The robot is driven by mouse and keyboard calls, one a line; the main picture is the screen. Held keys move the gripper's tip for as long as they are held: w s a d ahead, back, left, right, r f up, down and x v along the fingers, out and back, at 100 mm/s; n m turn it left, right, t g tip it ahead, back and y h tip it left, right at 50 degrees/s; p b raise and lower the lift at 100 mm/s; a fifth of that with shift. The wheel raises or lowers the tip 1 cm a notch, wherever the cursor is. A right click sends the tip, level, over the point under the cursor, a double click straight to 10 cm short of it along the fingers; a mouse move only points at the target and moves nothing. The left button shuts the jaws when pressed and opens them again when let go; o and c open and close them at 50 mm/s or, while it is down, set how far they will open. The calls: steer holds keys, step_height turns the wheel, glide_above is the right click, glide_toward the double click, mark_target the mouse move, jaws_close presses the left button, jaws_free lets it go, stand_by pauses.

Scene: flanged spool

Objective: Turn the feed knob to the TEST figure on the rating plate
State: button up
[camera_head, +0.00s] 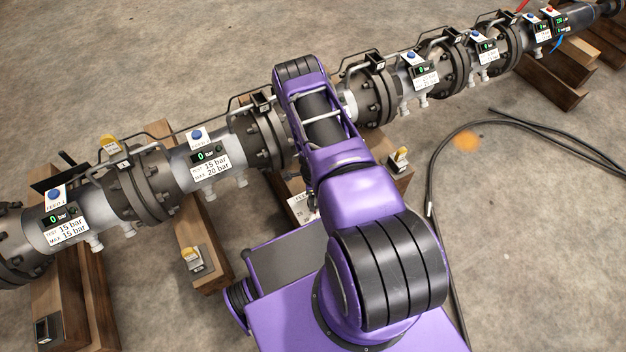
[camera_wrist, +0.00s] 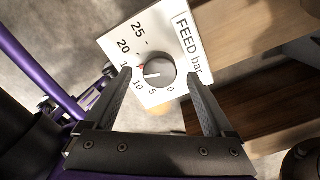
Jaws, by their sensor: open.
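The feed knob (camera_wrist: 160,69) is a round grey knob on a white dial plate (camera_wrist: 172,36) marked "FEED bar", with figures from 0 to 25. Its white line points left, roughly between 10 and 15; the exact reading is hard to tell. A small red mark sits near the partly hidden 15. My gripper (camera_wrist: 158,75) is open, with one finger on each side of the knob; contact cannot be told. In the head view my arm partly hides the dial plate (camera_head: 301,208). One rating plate (camera_head: 211,165) reads TEST 15, MAX 20 bar; another (camera_head: 67,232) reads TEST 15, MAX 15 bar.
A flanged pipe line (camera_head: 140,185) crosses on timber blocks (camera_head: 190,235), with blue buttons and displays reading 0 on its spools. Farther plates are too small to read. A black hose (camera_head: 432,180) lies on the concrete floor at right.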

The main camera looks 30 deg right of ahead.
step_height(320, 180, up, 15)
steer(key=p, duration=0.2)
stand_by(0.5)
